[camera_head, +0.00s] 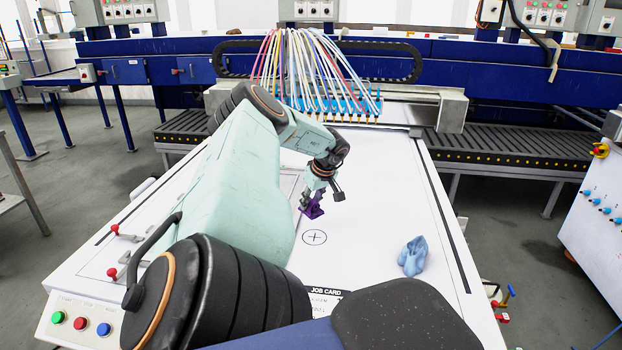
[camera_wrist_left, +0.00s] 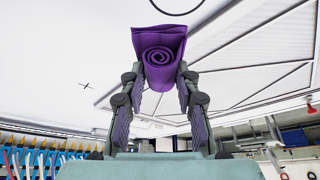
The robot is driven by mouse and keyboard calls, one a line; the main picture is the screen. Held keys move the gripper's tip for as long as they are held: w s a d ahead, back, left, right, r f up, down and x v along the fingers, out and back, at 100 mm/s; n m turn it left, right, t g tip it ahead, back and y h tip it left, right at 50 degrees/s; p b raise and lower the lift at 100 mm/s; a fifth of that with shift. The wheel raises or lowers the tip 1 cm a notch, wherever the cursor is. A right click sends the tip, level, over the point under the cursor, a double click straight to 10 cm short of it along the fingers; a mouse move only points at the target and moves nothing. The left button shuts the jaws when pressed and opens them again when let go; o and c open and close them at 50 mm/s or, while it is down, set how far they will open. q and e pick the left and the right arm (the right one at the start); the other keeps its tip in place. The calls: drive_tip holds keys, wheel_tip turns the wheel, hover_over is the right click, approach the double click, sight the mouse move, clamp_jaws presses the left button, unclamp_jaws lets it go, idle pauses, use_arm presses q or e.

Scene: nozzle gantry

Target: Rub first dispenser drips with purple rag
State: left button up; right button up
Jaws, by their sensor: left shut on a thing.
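The purple rag (camera_head: 313,211) is a rolled piece of cloth, and its spiral end shows in the left wrist view (camera_wrist_left: 161,58). My left gripper (camera_head: 310,200) is shut on the rag, with one finger on each side of it, low over the white table. I cannot tell whether the rag touches the table. The dispensers are a row of blue-bodied nozzles (camera_head: 345,105) with coloured hoses (camera_head: 310,55), hung from the gantry beyond the gripper. The left end of the row is partly hidden by my arm. I see no drips. My right gripper is not in view.
A crumpled blue cloth (camera_head: 413,256) lies on the right of the white table (camera_head: 385,195). A job card (camera_head: 325,291) is at the near edge. Red-knobbed clamps (camera_head: 113,271) stand at the left edge. The table between gripper and nozzles looks clear.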

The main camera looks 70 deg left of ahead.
use_arm(q)
drive_tip(key=shift+a, duration=0.15)
drive_tip(key=shift+r+p, duration=0.5)
drive_tip(key=shift+r, duration=0.2)
drive_tip(key=shift+r+p, duration=0.9)
